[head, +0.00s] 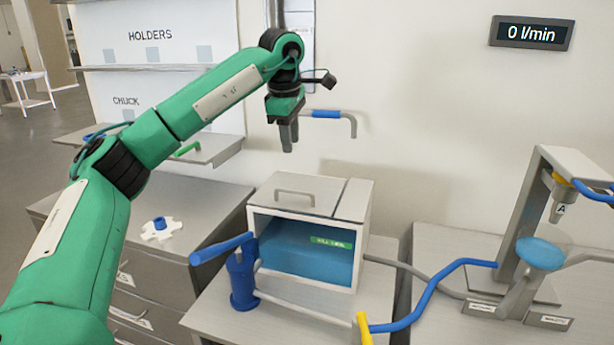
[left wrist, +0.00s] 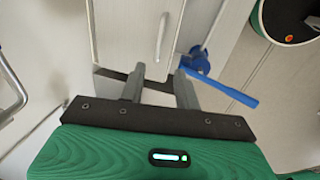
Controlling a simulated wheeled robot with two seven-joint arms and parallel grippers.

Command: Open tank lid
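The tank (head: 363,240) is a light box with a window onto blue liquid, standing on a low table. Its lid (head: 325,200) lies flat and closed on top. A grey bar handle (head: 295,192) is on the lid; the handle also shows in the left wrist view (left wrist: 161,36). My left gripper (head: 289,148) points down above the back of the tank, apart from the handle. In the left wrist view its two fingers (left wrist: 159,72) are spread with nothing between them. My right gripper is not in view.
A blue hand pump (head: 241,280) with a lever stands at the tank's front left. A blue-handled bar (head: 327,114) is on the wall behind. A cabinet (head: 190,220) is at the left.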

